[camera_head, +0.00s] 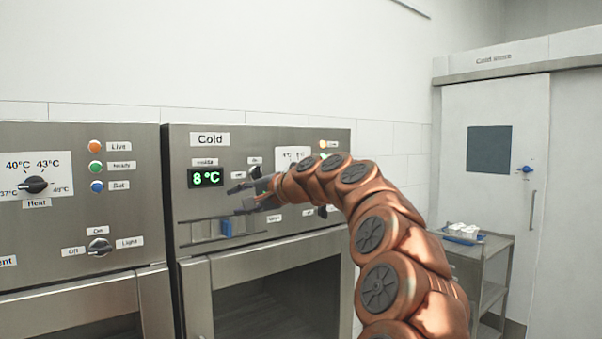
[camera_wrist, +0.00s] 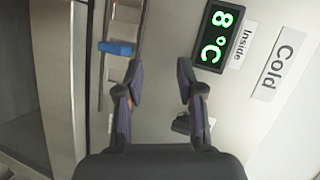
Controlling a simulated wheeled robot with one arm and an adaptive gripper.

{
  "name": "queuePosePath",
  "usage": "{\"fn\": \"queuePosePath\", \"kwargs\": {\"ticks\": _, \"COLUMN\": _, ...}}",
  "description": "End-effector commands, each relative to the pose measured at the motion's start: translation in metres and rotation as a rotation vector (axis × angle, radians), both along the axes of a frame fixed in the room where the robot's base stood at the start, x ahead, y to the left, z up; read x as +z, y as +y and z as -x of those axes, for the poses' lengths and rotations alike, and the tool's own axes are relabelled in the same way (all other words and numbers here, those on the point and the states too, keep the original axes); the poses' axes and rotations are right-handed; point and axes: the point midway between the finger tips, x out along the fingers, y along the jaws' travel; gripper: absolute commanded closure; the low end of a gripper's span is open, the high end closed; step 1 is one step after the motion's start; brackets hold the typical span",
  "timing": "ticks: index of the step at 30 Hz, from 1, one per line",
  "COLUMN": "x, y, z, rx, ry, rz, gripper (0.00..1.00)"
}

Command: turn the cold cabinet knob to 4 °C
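The cold cabinet (camera_head: 180,150) has a steel front with a "Cold" label, and its green display (camera_head: 206,178) reads 8 °C. The display also shows rotated in the wrist view (camera_wrist: 216,34). A white dial plate with temperature marks (camera_head: 291,154) sits right of the display. The temperature knob is not clearly seen; my copper arm covers the area below the plate. My gripper (camera_head: 236,200) is in front of the panel, below and right of the display. In the wrist view its fingers (camera_wrist: 158,72) are apart with only bare panel between them.
A blue slider (camera_head: 226,228) sits in a slot below the display. A small dark knob (camera_wrist: 181,124) shows beside one finger. The heat cabinet with its knob (camera_head: 35,184) stands at the left. A trolley (camera_head: 480,262) and the cold store door (camera_head: 492,200) are at the right.

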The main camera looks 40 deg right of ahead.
Motion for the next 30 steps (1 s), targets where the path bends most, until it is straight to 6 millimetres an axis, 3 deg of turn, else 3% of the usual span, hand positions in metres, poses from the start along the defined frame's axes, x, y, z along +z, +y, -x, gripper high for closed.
{"fn": "queuePosePath", "kwargs": {"ticks": 1, "x": 0.006, "y": -0.031, "z": -0.002, "rx": -0.054, "ry": -0.032, "rz": -0.030, "gripper": 0.62}}
{"fn": "queuePosePath", "kwargs": {"ticks": 6, "x": 0.034, "y": -0.124, "z": 0.011, "rx": -0.220, "ry": -0.149, "rz": -0.122, "gripper": 0.62}}
{"fn": "queuePosePath", "kwargs": {"ticks": 9, "x": 0.046, "y": -0.167, "z": 0.024, "rx": -0.299, "ry": -0.208, "rz": -0.156, "gripper": 0.62}}
{"fn": "queuePosePath", "kwargs": {"ticks": 12, "x": 0.052, "y": -0.195, "z": 0.035, "rx": -0.350, "ry": -0.244, "rz": -0.178, "gripper": 0.62}}
{"fn": "queuePosePath", "kwargs": {"ticks": 15, "x": 0.056, "y": -0.210, "z": 0.041, "rx": -0.377, "ry": -0.264, "rz": -0.188, "gripper": 0.62}}
{"fn": "queuePosePath", "kwargs": {"ticks": 20, "x": 0.058, "y": -0.215, "z": 0.039, "rx": -0.385, "ry": -0.271, "rz": -0.193, "gripper": 0.62}}
{"fn": "queuePosePath", "kwargs": {"ticks": 30, "x": 0.058, "y": -0.217, "z": 0.009, "rx": -0.385, "ry": -0.267, "rz": -0.192, "gripper": 0.62}}
